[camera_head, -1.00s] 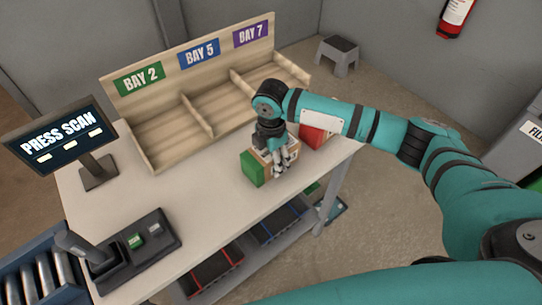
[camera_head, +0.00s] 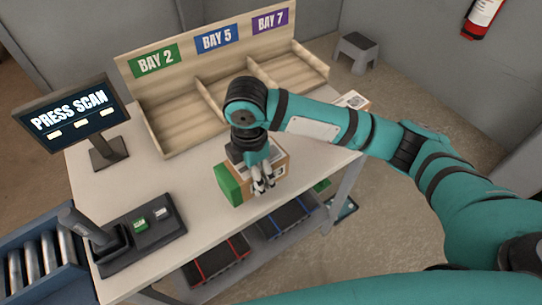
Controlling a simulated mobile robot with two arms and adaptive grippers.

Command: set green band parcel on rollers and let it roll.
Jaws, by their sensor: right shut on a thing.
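The green band parcel (camera_head: 230,186) is a brown carton with a green end, over the front part of the white table. My right gripper (camera_head: 264,187) is shut on it from above, with the fingers against its near side. I cannot tell whether the parcel touches the table or is just above it. The rollers (camera_head: 40,268) are grey metal cylinders in a blue frame at the lower left, beside the table. My left gripper is not in view.
A screen reading PRESS SCAN (camera_head: 72,113) stands at the table's left. A scanner base (camera_head: 140,234) with a green button sits at the front left, between parcel and rollers. A wooden bay rack (camera_head: 175,125) lines the back. Another carton (camera_head: 352,101) is partly hidden behind my right arm.

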